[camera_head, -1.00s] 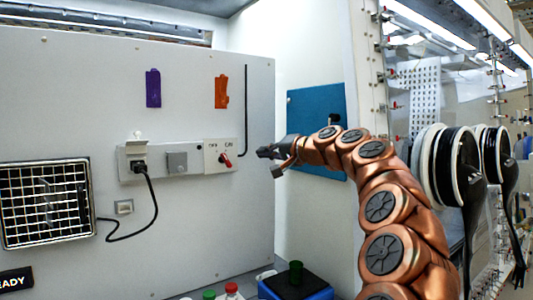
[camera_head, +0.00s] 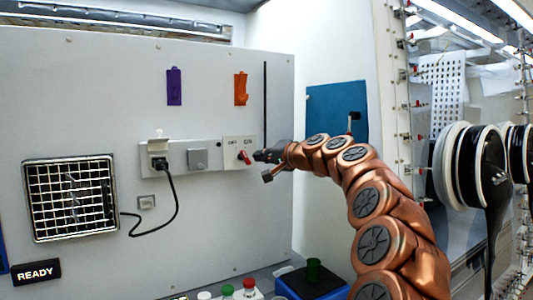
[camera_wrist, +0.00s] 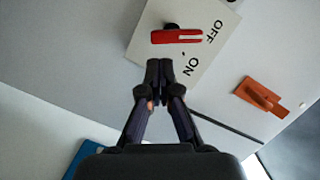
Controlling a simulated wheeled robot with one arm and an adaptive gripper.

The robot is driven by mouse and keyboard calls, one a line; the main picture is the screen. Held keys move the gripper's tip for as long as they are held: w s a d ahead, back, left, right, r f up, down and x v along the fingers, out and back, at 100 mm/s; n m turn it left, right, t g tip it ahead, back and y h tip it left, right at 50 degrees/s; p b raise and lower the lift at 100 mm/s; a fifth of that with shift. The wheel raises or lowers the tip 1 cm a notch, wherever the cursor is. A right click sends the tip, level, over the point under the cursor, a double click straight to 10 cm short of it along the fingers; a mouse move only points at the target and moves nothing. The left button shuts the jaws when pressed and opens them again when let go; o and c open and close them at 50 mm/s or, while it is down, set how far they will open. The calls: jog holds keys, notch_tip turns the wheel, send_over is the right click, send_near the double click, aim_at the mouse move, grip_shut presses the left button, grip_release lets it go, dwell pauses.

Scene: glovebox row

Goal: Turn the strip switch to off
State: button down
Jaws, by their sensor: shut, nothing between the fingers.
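The strip switch (camera_head: 244,157) is a red lever on a pale plate (camera_head: 232,142) at the right end of the panel's power strip, with OFF and ON printed above. In the wrist view the red lever (camera_wrist: 178,37) lies nearly level, its white-lined end pointing right, nearer the OFF print (camera_wrist: 214,31) than the ON print (camera_wrist: 190,67). My gripper (camera_head: 260,156) is just right of the lever in the head view. In the wrist view its shut, empty fingertips (camera_wrist: 159,64) lie over the plate's edge, below the lever with a small gap in the picture.
A socket with a black plug (camera_head: 160,163) and a grey square (camera_head: 197,158) sit left on the strip. An orange clip (camera_head: 240,89) and a purple clip (camera_head: 174,86) are above. A black vertical rod (camera_head: 265,105) rises close to my gripper. A blue board (camera_head: 337,105) stands behind my arm.

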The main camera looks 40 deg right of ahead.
jog(key=shift+a+f, duration=0.3)
jog(key=shift+a, duration=0.25)
jog(key=shift+w+a+f+m+t+y+p, duration=0.1)
jog(key=shift+a+f+m+t+y+p, duration=0.15)
jog(key=shift+m, duration=0.6)
jog(key=shift+s+a+f+m+t+y+p, duration=0.1)
jog(key=shift+a+f+m+t+y+p, duration=0.1)
jog(key=shift+m, duration=0.7)
jog(key=shift+w+a+f+m+t+y+p, duration=0.15)
jog(key=shift+a+f+m+t+p, duration=0.1)
jog(key=shift+m, duration=0.6)
jog(key=shift+d, duration=0.1)
